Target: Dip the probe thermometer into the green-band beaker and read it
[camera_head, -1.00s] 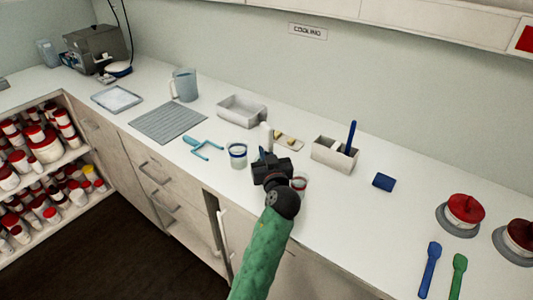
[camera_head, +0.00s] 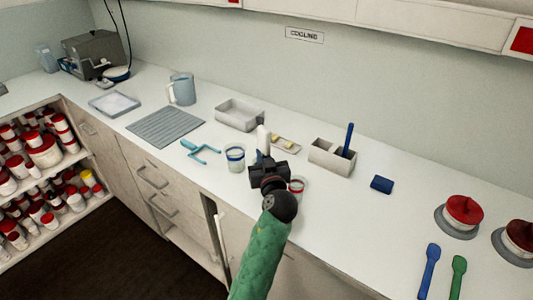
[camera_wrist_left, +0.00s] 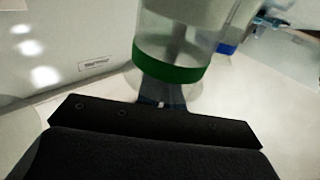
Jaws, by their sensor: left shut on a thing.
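My left gripper (camera_head: 262,160) is over the middle of the counter, shut. A white upright piece (camera_head: 262,138), which looks like the probe thermometer's handle, rises from its jaws. The green-band beaker (camera_wrist_left: 172,68) fills the upper middle of the left wrist view, right in front of the fingers (camera_wrist_left: 163,94). A thin grey stem (camera_wrist_left: 177,42) shows within the beaker's outline, seemingly inside the glass. In the head view my gripper hides this beaker. The thermometer's display and stem tip cannot be made out. My right gripper is not in view.
A blue-band beaker (camera_head: 235,158) stands close left of my gripper, and a red-band beaker (camera_head: 298,187) close right, partly hidden. Behind are a small tray (camera_head: 292,148), a grey bin (camera_head: 240,118) and a divided holder (camera_head: 326,160).

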